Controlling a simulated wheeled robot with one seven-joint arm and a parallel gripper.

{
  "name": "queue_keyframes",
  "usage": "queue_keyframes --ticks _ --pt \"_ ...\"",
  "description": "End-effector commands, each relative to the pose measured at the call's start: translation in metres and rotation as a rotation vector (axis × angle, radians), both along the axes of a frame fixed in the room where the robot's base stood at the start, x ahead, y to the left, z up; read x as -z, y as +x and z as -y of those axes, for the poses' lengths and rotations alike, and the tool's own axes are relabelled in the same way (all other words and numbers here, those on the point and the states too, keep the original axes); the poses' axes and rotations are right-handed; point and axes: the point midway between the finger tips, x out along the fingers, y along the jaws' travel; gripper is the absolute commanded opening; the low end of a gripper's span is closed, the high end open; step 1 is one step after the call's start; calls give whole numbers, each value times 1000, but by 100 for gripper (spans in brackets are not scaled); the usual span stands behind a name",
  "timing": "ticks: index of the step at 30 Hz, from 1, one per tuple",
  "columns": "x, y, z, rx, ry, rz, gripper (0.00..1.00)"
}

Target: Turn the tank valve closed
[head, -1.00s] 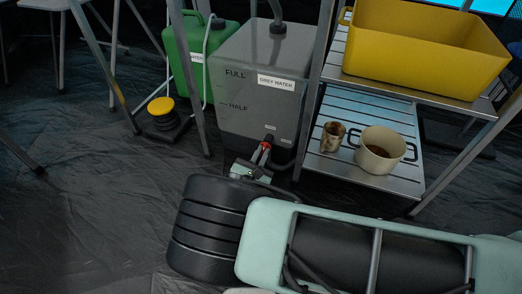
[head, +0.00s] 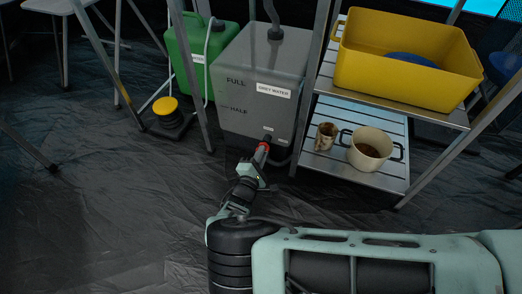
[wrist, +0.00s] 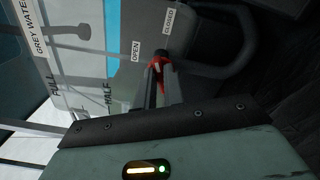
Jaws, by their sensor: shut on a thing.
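The grey water tank (head: 246,70) stands on the floor at the centre of the head view, with FULL and HALF marks and a GREY WATER label. Its red valve handle (head: 264,146) is low on the front and partly hidden by my gripper (head: 261,153). In the wrist view the red handle (wrist: 156,66) sits between the fingertips of my gripper (wrist: 158,72), which is shut on it. An OPEN label (wrist: 136,50) and a CLOSED label (wrist: 168,20) show on the tank near the handle. The handle's exact angle is hard to tell.
A metal shelf rack (head: 330,176) stands right of the tank, holding a yellow tub (head: 400,72), a cup (head: 326,136) and a cream pot (head: 368,150). A green canister (head: 186,50) and a yellow-topped foot pump (head: 166,106) are left. The floor in front-left is clear.

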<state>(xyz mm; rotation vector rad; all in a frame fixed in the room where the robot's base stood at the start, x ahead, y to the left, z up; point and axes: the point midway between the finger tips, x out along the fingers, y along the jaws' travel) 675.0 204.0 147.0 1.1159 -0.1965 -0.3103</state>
Motion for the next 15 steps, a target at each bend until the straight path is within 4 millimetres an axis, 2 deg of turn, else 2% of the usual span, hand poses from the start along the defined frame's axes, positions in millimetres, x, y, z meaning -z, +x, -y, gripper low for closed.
queue_keyframes --ticks 6,15 --pt "0 -2 0 -2 176 61 0" --pt "2 -2 0 -1 349 123 0"
